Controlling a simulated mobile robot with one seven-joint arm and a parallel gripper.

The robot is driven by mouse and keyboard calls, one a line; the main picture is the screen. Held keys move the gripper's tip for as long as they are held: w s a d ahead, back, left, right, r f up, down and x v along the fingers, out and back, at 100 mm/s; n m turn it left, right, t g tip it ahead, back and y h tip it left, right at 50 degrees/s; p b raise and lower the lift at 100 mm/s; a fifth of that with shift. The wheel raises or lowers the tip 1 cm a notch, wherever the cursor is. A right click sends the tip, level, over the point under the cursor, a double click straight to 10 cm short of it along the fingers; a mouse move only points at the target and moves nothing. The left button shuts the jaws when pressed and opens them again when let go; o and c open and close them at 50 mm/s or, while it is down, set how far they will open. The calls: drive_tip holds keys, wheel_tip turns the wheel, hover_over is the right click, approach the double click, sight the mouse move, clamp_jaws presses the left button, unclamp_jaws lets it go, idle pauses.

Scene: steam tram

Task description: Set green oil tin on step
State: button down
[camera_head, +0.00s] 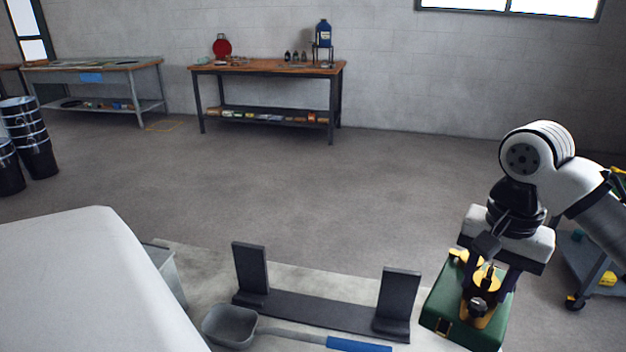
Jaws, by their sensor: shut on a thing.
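The green oil tin (440,306) is at the lower right, with yellow-gold parts on its top and side. My gripper (489,290) reaches down over it from above, its dark fingers shut on the tin's upper part. The gripper hides much of the tin's top. The tin is just right of a black bracket (320,311) with two uprights, which sits on a pale grey surface (205,262). I cannot tell which part is the step, or whether the tin's underside touches anything.
A grey scoop (229,326) with a blue handle (358,345) lies in front of the bracket. A white rounded body (75,275) fills the lower left. A cart (583,262) stands at right. Workbenches (268,69) line the back wall; the floor between is clear.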

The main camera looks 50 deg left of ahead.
drive_tip(key=shift+s+a+r, duration=0.35)
drive_tip(key=shift+s+a, duration=0.05)
drive_tip(key=shift+s, duration=0.15)
wheel_tip(320, 180, down, 20)
drive_tip(key=shift+f+p, duration=0.1)
drive_tip(key=shift+p, duration=0.5)
drive_tip(key=c, duration=0.9)
unclamp_jaws()
